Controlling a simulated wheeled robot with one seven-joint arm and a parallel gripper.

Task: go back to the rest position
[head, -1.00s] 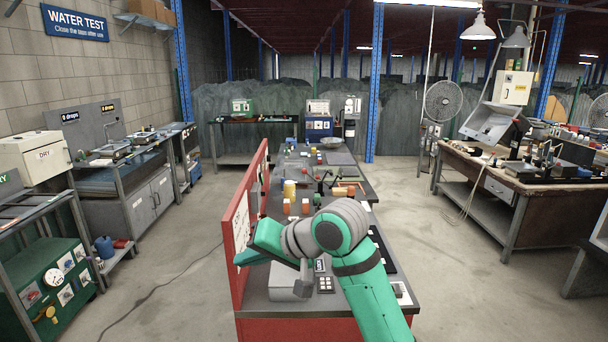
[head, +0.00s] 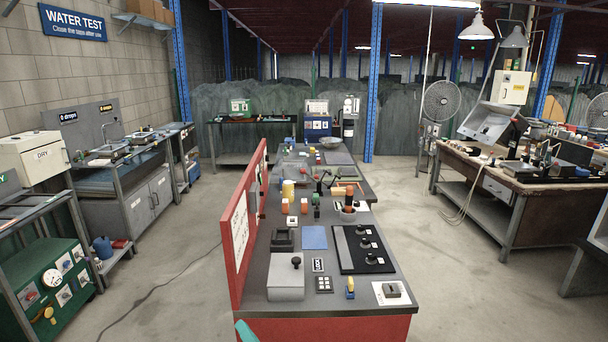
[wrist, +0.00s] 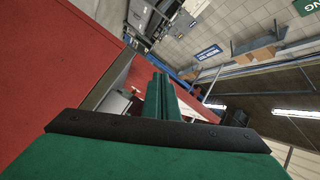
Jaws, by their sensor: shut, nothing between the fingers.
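My gripper (wrist: 160,88) shows in the wrist view with its two green fingers together and nothing between them. A red panel surface (wrist: 50,60) fills the left of the wrist view, beside the fingers. In the head view the gripper itself is out of sight; only a small green piece of my arm shows at the bottom edge, in front of the red bench (head: 330,328).
The grey bench top holds a grey box (head: 287,280), a black panel with knobs (head: 362,250), a blue mat (head: 314,238) and several small parts. A red upright panel (head: 240,235) edges its left side. Floor is open on both sides.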

